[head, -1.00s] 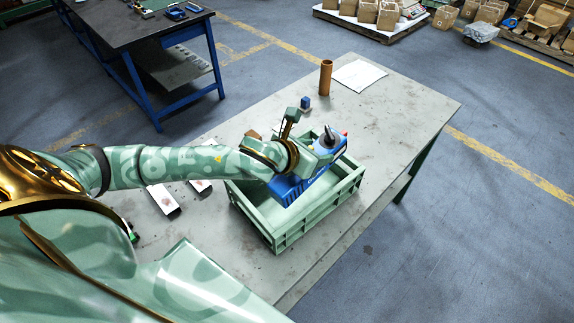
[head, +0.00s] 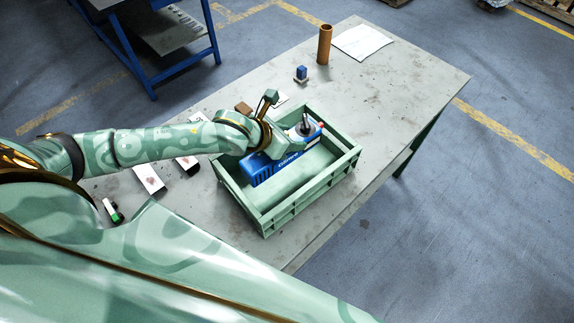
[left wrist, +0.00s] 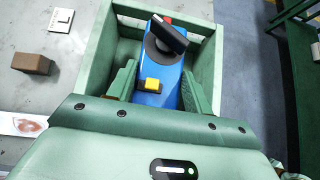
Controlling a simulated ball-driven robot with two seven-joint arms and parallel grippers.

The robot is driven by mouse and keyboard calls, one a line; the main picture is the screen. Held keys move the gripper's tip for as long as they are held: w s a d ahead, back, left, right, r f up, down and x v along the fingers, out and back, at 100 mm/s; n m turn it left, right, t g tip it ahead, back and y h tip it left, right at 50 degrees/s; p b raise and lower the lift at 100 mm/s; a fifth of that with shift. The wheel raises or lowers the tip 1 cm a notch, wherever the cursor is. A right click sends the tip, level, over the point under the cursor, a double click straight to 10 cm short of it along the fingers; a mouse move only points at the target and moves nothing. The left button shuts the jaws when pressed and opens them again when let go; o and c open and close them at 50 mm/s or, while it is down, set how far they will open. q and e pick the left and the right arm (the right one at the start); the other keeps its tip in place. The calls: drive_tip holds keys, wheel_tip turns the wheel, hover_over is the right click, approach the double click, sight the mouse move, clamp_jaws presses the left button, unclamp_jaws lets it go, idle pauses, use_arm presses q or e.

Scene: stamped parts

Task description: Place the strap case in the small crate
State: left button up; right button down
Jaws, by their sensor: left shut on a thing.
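The strap case (head: 265,170) is a blue block with white lettering and a dark knob on top. It also shows in the left wrist view (left wrist: 166,69), with a yellow button on it. My left gripper (left wrist: 160,90) is shut on the case, one finger on each side, and it also shows in the head view (head: 284,146). The small crate (head: 312,197) is pale green and open-topped. The case is within its walls, toward the back; I cannot tell whether it touches the floor. My right gripper is out of view.
The grey table (head: 410,75) holds a brown tube (head: 324,45), a white sheet (head: 361,41) and a small blue block (head: 301,73). A brown block (head: 243,108) is behind the crate. The table's right part is clear.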

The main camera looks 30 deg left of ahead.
use_arm(q)
wheel_tip(320, 180, down, 8)
drive_tip(key=shift+f+b, duration=0.2)
drive_tip(key=shift+b, duration=0.9)
drive_tip(key=shift+f, duration=0.2)
drive_tip(key=o, duration=1.3)
